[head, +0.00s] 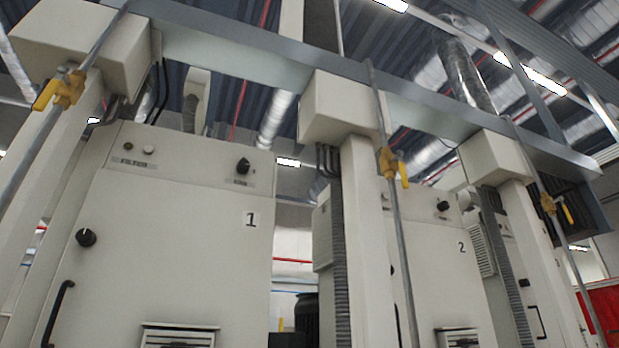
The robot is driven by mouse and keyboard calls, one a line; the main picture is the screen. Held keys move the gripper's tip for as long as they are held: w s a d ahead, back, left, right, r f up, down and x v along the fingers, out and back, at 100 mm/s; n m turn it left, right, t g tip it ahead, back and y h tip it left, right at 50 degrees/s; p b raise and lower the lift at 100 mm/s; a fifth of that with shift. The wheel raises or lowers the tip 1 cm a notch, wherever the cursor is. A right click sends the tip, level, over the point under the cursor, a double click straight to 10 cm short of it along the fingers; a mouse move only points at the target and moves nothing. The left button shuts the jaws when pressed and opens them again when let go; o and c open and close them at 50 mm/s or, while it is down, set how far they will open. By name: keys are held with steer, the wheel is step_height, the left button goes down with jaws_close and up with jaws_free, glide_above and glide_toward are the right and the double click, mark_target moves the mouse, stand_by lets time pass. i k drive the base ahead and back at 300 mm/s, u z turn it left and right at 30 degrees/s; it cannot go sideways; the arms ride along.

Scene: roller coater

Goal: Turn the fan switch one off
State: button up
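A beige cabinet marked 1 (190,235) stands at the left in the head view. A black rotary switch (243,165) sits near its upper right, above a small label too blurred to read. A second black knob (86,237) with a light pointer line sits on its left side. I cannot tell from the labels which knob is the fan switch, nor whether either stands at on or off. My gripper is not in view.
A similar cabinet marked 2 (440,265) stands to the right with its own black knob (444,206). Vertical pipes with yellow valve handles (70,88) run in front of the cabinets. Cabinet 1 has a black door handle (57,312) at its lower left.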

mark_target(242, 168)
steer(key=z, duration=0.15)
steer(key=i, duration=1.15)
steer(key=u, duration=1)
